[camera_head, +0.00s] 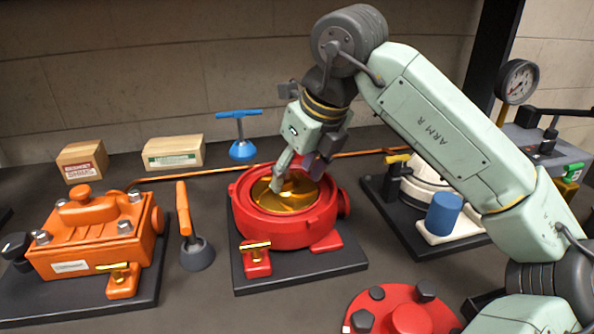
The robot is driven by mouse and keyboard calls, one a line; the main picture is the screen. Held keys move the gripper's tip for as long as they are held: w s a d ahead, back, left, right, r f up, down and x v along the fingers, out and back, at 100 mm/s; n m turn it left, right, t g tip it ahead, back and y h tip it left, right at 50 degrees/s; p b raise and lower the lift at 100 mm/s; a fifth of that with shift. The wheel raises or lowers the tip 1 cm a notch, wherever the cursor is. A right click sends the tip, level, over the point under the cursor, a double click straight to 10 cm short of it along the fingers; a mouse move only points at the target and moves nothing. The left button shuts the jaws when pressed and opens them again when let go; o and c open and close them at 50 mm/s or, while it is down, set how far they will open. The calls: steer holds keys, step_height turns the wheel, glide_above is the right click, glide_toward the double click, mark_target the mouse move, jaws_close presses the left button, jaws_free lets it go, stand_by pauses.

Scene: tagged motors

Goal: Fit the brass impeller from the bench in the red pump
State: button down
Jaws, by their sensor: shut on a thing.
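The red pump (285,229) stands open on a dark base plate in the middle of the bench. The brass impeller (290,200) is inside the round opening of its housing, looking roughly level. My gripper (293,185) reaches down into the opening and is shut on the impeller, near its middle. The gripper hides part of the impeller, and I cannot tell whether the impeller is fully seated. A small brass-handled valve (256,254) is at the pump's front left.
A red bolted cover (408,314) lies at the front right. An orange pump (95,240) and an orange-handled tool (193,240) are on the left. A blue T-handle tool (241,145) and two boxes (173,152) stand behind. A white pump (430,185) stands right, beneath my arm.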

steer(key=shift+f+b, duration=0.15)
steer(key=shift+b, duration=0.15)
stand_by(0.5)
steer(key=shift+r, duration=0.25)
stand_by(0.4)
steer(key=c, duration=0.5)
jaws_free()
steer(key=shift+r+p, duration=2.15)
steer(key=shift+r, duration=0.9)
steer(key=v, duration=1.2)
